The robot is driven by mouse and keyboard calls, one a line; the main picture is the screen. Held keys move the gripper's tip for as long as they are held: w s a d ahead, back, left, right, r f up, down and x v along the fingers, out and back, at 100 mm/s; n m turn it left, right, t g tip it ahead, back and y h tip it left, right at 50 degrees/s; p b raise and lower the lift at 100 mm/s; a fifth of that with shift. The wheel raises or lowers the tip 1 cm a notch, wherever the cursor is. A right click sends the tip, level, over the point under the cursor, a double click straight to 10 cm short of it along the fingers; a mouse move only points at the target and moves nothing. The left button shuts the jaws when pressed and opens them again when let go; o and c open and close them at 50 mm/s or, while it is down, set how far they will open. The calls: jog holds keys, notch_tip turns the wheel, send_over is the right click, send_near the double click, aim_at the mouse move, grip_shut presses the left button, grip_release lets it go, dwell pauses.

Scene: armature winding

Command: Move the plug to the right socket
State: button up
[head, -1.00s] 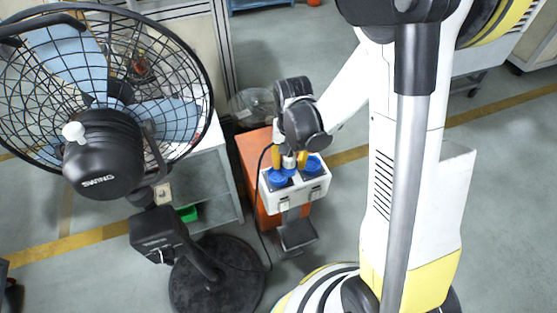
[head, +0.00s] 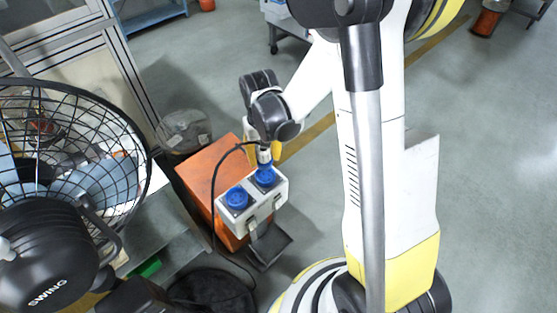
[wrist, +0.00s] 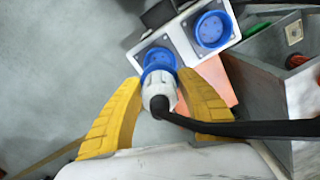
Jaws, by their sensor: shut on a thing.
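The plug is white and blue with a black cable; it shows in the wrist view (wrist: 157,88) and in the head view (head: 264,155). My gripper (head: 263,148) has its yellow fingers shut on it, one each side in the wrist view (wrist: 160,86). The white socket box (head: 255,211) has two blue sockets. The plug stands at the right socket (head: 266,178), its blue end over or against it; I cannot tell how deep. The left socket (head: 237,199) is uncovered and also shows in the wrist view (wrist: 212,30).
The box is at the front of an orange stand (head: 207,174). The black cable (head: 213,195) loops down left of the box. A black fan (head: 75,170) stands at the left. A clear bin (head: 184,131) is behind. Open floor lies at the right.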

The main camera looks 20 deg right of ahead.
jog(key=shift+w+f, duration=0.1)
jog(key=shift+f, duration=0.35)
jog(key=b, duration=0.4)
send_over(265, 177)
jog(key=shift+f, duration=2.5)
jog(key=shift+f+b, duration=0.6)
jog(key=shift+b, duration=0.2)
jog(key=o, duration=0.9)
jog(key=shift+r, duration=0.15)
jog(key=shift+r+p, duration=3.95)
jog(key=shift+r, duration=1.5)
